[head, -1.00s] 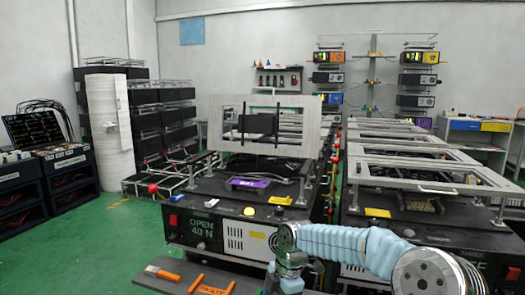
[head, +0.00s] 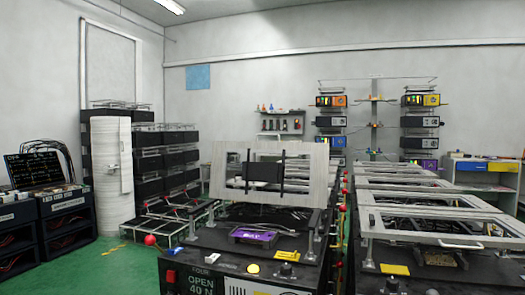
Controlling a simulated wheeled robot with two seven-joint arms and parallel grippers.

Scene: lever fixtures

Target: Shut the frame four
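The fixture labelled FOUR and OPEN 40 N (head: 230,262) stands in the lower middle of the head view. Its pale rectangular frame (head: 226,174) is raised and tilted up above the black base, with a dark block and two dark upright bars in its opening. A purple part (head: 253,235) lies on the base under the raised frame. A yellow button (head: 253,268) and a black knob sit on the front top edge. The lower front of the fixture is cut off by the picture edge. Neither of my grippers is in view.
A second fixture on the right has several pale frames (head: 436,228) lying low, with a gap between it and fixture four. A red ball (head: 150,240) shows left of fixture four. Dark racks, a white roll (head: 108,170) and green floor (head: 90,275) are at left.

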